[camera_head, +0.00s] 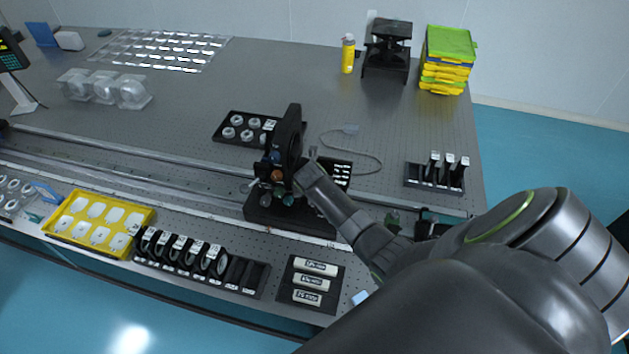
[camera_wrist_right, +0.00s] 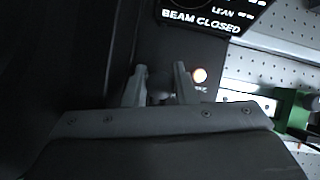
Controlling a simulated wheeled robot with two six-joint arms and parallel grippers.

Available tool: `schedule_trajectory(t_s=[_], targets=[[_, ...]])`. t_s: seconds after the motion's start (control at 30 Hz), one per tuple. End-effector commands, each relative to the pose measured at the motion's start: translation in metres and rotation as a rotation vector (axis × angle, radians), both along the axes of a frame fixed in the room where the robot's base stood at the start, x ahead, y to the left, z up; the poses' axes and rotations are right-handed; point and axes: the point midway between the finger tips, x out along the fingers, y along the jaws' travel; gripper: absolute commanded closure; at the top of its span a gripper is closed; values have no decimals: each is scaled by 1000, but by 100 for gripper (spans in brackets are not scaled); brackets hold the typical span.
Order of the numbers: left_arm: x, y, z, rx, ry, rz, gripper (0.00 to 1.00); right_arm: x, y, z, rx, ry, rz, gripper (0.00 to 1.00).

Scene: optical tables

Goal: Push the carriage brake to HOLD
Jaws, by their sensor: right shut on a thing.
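The black carriage (camera_head: 270,212) sits on the long rail in the middle of the table, with an upright black ring mount (camera_head: 292,138) and small coloured knobs on it. My right arm reaches in from the lower right, and its gripper (camera_wrist_right: 160,82) is at the carriage's right side. Its two fingers are shut on a small grey part (camera_wrist_right: 160,97), which appears to be the carriage brake; the fingers and the dark picture hide most of it, and its setting cannot be read. A lit round lamp (camera_wrist_right: 200,75) is just right of the fingers. My left gripper is not in view.
A black panel (camera_wrist_right: 212,12) reading "BEAM CLOSED" is above the fingers. A green part (camera_wrist_right: 295,110) is at the right. In front of the rail are a yellow tray (camera_head: 148,212), a black lens rack (camera_head: 250,278) and a labelled block tray (camera_head: 330,303).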

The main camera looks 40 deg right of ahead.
Motion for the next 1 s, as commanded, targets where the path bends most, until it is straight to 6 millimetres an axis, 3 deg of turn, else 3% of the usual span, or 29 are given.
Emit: schedule_trajectory(t_s=[0.1,0.13,0.17,0.67,1.0], targets=[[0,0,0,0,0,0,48,-2,0,-3,2,7,-2,98],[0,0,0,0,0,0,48,-2,0,-3,2,7,-2,71],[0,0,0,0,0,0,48,-2,0,-3,2,7,-2,68],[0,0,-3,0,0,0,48,-5,4,8,0,1,-1,68],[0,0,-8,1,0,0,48,-21,19,47,2,0,0,68]])
